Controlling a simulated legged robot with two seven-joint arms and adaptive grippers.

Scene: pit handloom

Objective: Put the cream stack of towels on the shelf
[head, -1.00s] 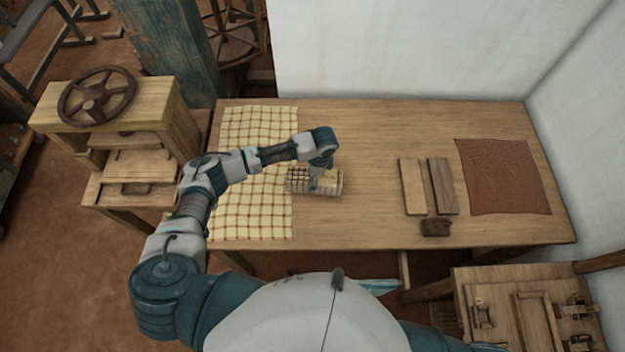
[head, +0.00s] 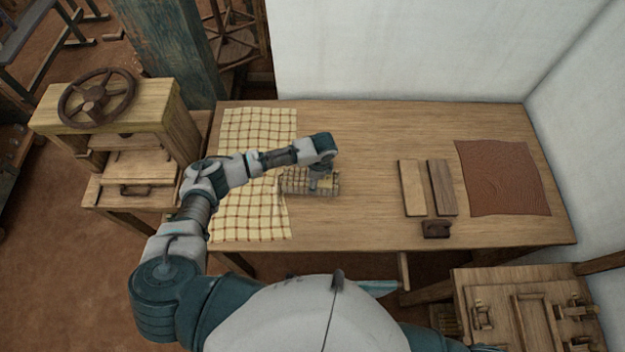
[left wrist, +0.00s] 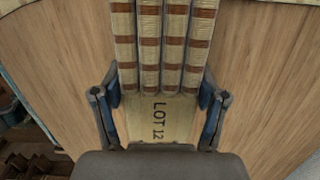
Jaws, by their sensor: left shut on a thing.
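The cream stack of towels (head: 296,184) shows as a low bundle of cream folds or rolls with brown bands, at the right edge of the checked cloth. In the left wrist view the banded stack (left wrist: 162,45) ends at a plain cream label marked "LOT 12" (left wrist: 160,119). My left gripper (left wrist: 160,108) has one finger on each side of the labelled end and is shut on it. I cannot tell whether the stack touches the table or hangs just above it. My right gripper is not in view. I cannot clearly make out a shelf.
The wooden table (head: 370,135) is clear at the back and middle. A cream checked cloth (head: 262,130) lies left, two boards (head: 427,187) and a dark block (head: 436,229) right, a brown cloth (head: 502,178) far right. A wooden press with a wheel (head: 97,97) stands left.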

